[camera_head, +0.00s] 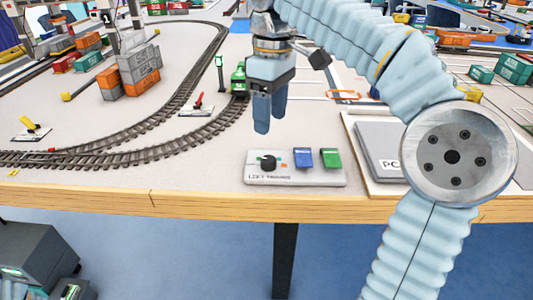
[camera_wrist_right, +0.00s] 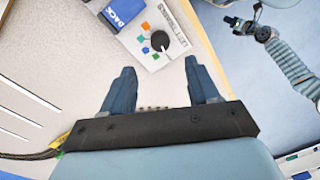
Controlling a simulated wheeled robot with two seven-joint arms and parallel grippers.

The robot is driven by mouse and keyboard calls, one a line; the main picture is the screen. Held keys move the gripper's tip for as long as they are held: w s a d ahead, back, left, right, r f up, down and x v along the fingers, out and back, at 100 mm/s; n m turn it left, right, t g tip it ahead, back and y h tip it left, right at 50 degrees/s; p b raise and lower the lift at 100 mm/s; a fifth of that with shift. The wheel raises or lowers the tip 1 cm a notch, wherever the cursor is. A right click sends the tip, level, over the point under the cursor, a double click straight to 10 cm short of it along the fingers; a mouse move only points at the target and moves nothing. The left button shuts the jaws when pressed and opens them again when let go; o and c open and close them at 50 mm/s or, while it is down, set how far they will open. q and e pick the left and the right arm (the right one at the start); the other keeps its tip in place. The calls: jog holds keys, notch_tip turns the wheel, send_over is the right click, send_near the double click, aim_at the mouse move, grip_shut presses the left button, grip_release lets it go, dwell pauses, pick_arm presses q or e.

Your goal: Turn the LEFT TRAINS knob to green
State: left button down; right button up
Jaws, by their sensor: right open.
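The control panel (camera_head: 330,181) labelled LEFT TRAINS lies near the table's front edge. Its round black knob (camera_head: 267,161) is at the panel's left, with small coloured marks around it. The knob (camera_wrist_right: 160,40) also shows in the right wrist view, beyond the fingertips and roughly between them. My right gripper (camera_head: 268,118) is open and empty, fingers down, above and behind the panel, apart from the knob. My left arm shows at the upper right of the wrist view; its gripper (camera_wrist_right: 232,22) is too small to read.
A blue switch (camera_head: 303,157) and a green switch (camera_head: 331,158) stand on the panel right of the knob. A grey box (camera_head: 378,150) is further right. Curved track (camera_head: 130,155), a red lever (camera_head: 198,103) and a green engine (camera_head: 239,80) lie left of and behind the gripper.

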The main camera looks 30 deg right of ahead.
aim_at(269, 159)
jog(key=f+b, duration=0.1)
jog(key=f, duration=0.3)
jog(key=f+b, duration=0.1)
jog(key=f, duration=0.4)
jog(key=shift+s+a+f, duration=0.15)
jog(key=shift+a+f, duration=0.05)
jog(key=shift+f, duration=0.1)
pick_arm(q)
notch_tip(269, 159, down, 3)
jog(key=shift+a+r, duration=0.1)
jog(key=shift+r, duration=0.1)
pick_arm(e)
jog(key=c, duration=1)
pick_arm(q)
jog(key=shift+r, duration=0.1)
pick_arm(e)
jog(key=shift+c, duration=0.2)
